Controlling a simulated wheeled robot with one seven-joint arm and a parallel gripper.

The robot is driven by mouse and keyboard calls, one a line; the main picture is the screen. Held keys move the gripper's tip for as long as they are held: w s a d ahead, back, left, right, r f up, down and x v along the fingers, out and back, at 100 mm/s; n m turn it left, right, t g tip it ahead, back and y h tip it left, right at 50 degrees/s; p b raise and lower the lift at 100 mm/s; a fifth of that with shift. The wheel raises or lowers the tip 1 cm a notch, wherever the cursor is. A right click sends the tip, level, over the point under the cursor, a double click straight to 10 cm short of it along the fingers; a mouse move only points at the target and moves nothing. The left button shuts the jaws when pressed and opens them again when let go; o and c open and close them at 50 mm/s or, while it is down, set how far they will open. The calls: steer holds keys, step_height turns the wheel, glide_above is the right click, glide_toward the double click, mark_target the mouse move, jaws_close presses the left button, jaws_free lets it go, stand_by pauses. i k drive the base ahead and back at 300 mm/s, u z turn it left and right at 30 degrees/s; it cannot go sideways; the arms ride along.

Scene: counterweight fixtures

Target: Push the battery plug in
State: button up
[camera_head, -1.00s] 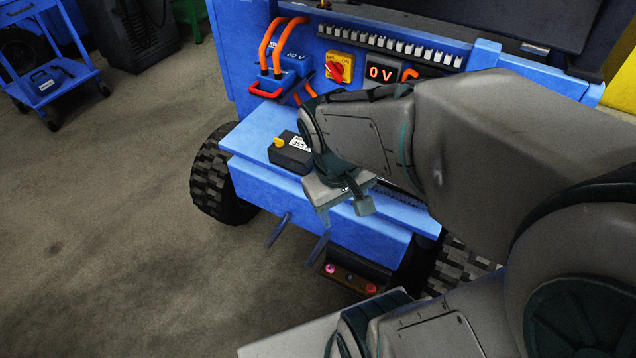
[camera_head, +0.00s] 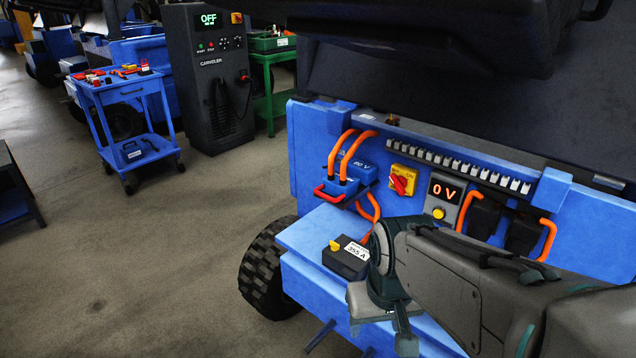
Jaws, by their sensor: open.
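A blue plug housing marked 80 V (camera_head: 352,178) with thick orange cables and a red handle (camera_head: 328,195) is at the left of the blue truck panel (camera_head: 310,150). I cannot tell how far its halves are seated. The display (camera_head: 445,191) reads 0 V. A red rotary switch on a yellow plate (camera_head: 402,180) sits between them. My gripper (camera_head: 383,332) is open and empty, low in front of the blue step and right of the plug, well apart from it. Part of the panel's lower right is hidden by my arm.
A black box labelled 355 A with a yellow knob (camera_head: 346,258) sits on the blue step (camera_head: 305,240), close to my gripper. A dark charger cabinet reading OFF (camera_head: 212,80) and a blue trolley (camera_head: 130,120) stand behind left.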

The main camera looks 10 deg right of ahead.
mark_target(332, 185)
steer(key=k, duration=0.55)
steer(key=u, duration=0.75)
steer(key=i, duration=1.25)
steer(key=z, duration=0.15)
